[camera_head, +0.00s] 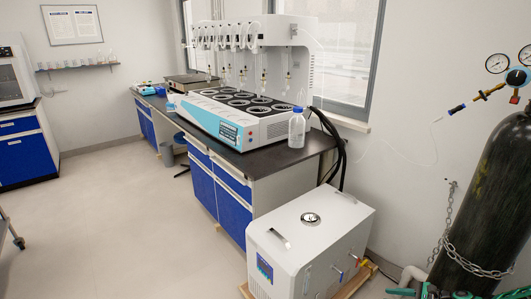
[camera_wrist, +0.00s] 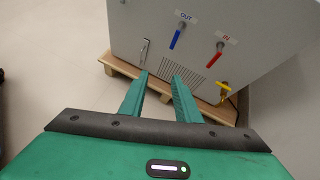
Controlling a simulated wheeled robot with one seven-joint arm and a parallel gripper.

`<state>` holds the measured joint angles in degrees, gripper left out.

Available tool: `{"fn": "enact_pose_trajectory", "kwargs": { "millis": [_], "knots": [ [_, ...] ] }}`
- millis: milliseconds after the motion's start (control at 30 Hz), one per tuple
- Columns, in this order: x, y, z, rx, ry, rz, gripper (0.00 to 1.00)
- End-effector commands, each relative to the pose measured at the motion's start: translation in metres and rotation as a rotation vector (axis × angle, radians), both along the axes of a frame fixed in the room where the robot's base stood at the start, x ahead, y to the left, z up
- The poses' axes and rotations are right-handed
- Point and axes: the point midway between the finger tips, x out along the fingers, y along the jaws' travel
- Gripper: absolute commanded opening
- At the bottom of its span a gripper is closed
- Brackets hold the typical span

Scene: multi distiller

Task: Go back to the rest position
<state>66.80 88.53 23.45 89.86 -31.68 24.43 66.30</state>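My gripper (camera_wrist: 160,76) is open and empty in the wrist view, its two green fingers apart with bare space between them. It points at the side panel of a white chiller box (camera_wrist: 232,66), apart from its valves. The panel has a blue-handled valve (camera_wrist: 176,39) marked OUT, a red-handled valve (camera_wrist: 214,56) marked IN and a yellow-handled fitting (camera_wrist: 223,90) lower down. In the head view, the chiller (camera_head: 310,235) stands on the floor. Green parts of my gripper (camera_head: 403,291) show at the bottom right edge.
The chiller sits on a wooden pallet (camera_head: 362,275). A dark gas cylinder (camera_head: 490,190) with a chain stands at the right. A bench (camera_head: 265,165) carries the multi distiller (camera_head: 235,120) and a plastic bottle (camera_head: 297,130). Open floor (camera_head: 120,220) lies at the left.

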Motion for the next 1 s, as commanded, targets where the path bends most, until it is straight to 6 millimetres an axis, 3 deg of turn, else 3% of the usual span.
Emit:
{"fn": "enact_pose_trajectory", "kwargs": {
  "millis": [567, 1000],
  "knots": [
    [-0.043, -0.006, 0.139, -0.414, 0.046, 0.532, 0.30],
    [-0.090, -0.002, 0.267, -0.675, 0.077, 0.853, 0.30]
  ]
}}
